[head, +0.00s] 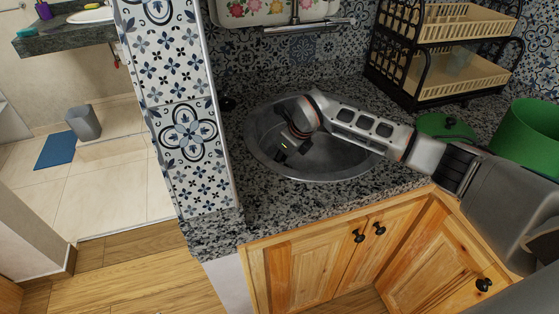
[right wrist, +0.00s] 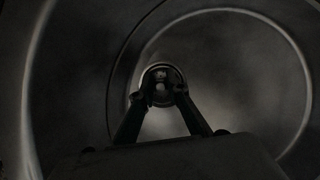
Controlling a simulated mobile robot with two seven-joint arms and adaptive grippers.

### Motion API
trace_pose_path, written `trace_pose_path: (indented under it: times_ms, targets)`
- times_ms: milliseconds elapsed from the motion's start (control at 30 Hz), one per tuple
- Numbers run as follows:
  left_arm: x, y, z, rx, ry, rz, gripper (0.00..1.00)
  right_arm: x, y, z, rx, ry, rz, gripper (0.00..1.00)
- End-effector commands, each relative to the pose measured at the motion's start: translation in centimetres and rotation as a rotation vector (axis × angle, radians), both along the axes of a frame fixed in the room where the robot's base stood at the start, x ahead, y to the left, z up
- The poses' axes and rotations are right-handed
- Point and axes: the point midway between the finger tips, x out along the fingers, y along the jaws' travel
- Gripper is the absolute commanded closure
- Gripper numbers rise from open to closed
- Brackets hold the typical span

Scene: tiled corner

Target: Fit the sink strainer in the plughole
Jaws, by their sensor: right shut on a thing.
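The round metal sink (head: 335,165) is set in the granite counter. My right arm reaches over it from the right, and my right gripper (head: 281,153) points down inside the basin. In the right wrist view the gripper (right wrist: 159,97) is shut on a small round dark thing, which looks like the sink strainer (right wrist: 161,83), between its fingertips. The basin (right wrist: 60,85) spreads around it there. The plughole cannot be made out; the gripper and the held strainer may cover it. Whether the strainer touches the sink floor cannot be told. My left gripper is not in view.
A black dish rack (head: 405,70) stands behind the sink on the right. A green lidded pot (head: 446,127) and a larger green container (head: 527,135) sit on the counter to the right. A tiled wall (head: 185,110) bounds the sink's left side.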

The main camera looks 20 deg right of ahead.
Motion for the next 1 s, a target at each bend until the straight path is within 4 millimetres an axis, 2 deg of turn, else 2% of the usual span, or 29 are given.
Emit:
trace_pose_path:
  times_ms: [867,900,967,1000]
  targets:
    - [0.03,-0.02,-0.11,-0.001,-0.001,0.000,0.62,0.03,0.02,-0.85,0.001,-0.001,0.000,1.00]
    - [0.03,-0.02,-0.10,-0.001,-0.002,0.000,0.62,0.03,0.02,-0.85,0.001,-0.001,0.000,0.80]
    - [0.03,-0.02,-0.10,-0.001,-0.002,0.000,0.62,0.04,0.02,-0.85,0.001,-0.001,0.000,0.65]
    - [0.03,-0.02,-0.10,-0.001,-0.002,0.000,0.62,0.03,0.02,-0.85,0.001,-0.001,0.000,0.65]
